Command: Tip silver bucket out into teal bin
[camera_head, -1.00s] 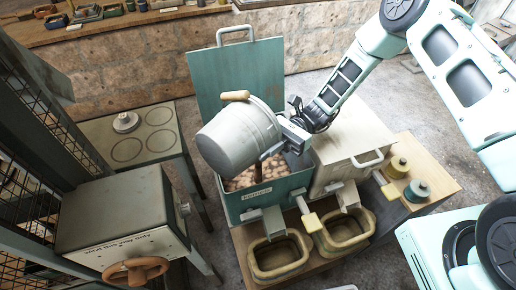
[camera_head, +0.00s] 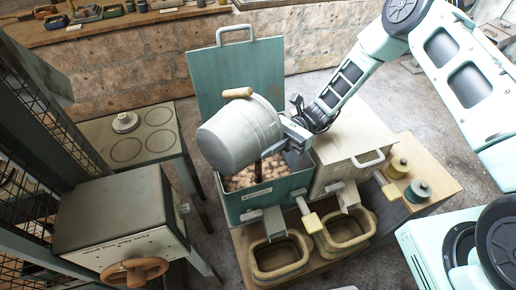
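The silver bucket (camera_head: 238,137) hangs in the air above the teal bin (camera_head: 266,199). It is tilted, with its base toward the lower left and its rim toward the right. Its wooden-grip handle (camera_head: 238,92) stands out at the top. My gripper (camera_head: 295,134) is at the bucket's rim side and appears shut on it; the fingertips are mostly hidden. The teal bin's lid (camera_head: 237,75) is raised at the back. Brown lumps (camera_head: 250,175) lie inside the bin, partly hidden by the bucket. The bucket's mouth faces away from view, so its inside is hidden.
A closed pale bin (camera_head: 350,145) stands right of the teal bin. Two tan tubs (camera_head: 278,258) sit below the chutes in front. A grey box with a wooden handwheel (camera_head: 135,271) and a table with round plates (camera_head: 127,149) stand at left.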

